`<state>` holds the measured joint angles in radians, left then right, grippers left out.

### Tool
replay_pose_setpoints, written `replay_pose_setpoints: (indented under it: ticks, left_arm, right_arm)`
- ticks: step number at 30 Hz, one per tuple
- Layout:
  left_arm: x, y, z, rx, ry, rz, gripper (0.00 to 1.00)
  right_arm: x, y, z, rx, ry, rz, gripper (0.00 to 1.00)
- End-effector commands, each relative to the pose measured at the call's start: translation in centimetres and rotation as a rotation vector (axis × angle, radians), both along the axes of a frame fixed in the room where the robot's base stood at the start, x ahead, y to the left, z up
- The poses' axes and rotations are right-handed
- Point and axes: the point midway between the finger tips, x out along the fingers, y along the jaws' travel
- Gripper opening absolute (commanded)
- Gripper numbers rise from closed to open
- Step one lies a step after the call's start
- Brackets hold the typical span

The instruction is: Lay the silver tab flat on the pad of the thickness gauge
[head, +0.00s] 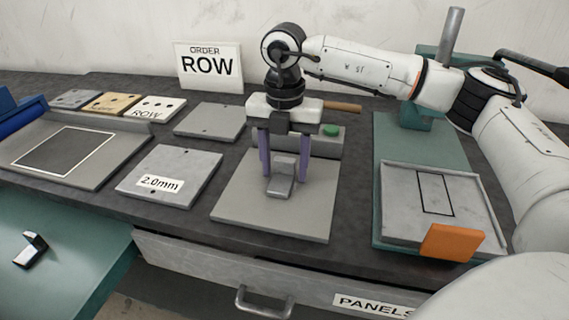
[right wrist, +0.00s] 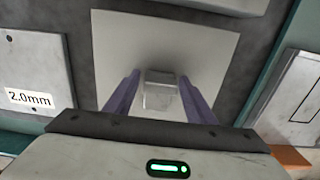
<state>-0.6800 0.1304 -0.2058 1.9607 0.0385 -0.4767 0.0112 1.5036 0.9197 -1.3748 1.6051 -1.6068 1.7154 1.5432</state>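The silver tab (head: 281,180) is a small bent grey metal piece with a raised part and a lower front part. It is at the middle of a pale grey square pad (head: 240,212), which I take for the gauge's pad, in front of a grey box with a green button (head: 331,130). My right gripper (head: 284,168) points down over the pad, its purple fingers on either side of the tab. In the right wrist view the tab (right wrist: 160,92) sits between the fingers with a gap on each side. Whether it touches the pad is unclear. My left gripper is not in view.
A grey plate marked 2.0mm (head: 190,166) lies left of the pad. A tray with a black outlined rectangle (head: 400,212) and an orange block (head: 451,242) are at right. An ORDER ROW sign (head: 208,80) stands behind. A drawer handle (head: 264,303) juts out in front.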

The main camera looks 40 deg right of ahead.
Motion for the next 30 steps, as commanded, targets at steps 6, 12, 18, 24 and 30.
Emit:
replay_pose_setpoints:
  ticks: [6,12,18,24,30]
  left_arm:
    - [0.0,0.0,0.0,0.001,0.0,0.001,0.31]
    - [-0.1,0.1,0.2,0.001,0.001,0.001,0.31]
    - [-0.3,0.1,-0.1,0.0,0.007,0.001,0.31]
    - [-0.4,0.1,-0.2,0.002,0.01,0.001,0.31]
    - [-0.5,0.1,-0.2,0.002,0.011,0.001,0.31]
  right_arm:
    - [0.0,0.0,0.1,0.001,-0.001,0.0,0.54]
    - [0.1,0.0,0.8,0.0,-0.004,0.0,0.54]
    - [0.1,0.1,4.4,0.002,-0.005,0.001,0.54]
    - [0.1,0.1,8.7,0.002,-0.004,0.001,0.54]
    - [0.1,0.1,11.5,0.001,-0.002,0.001,0.54]
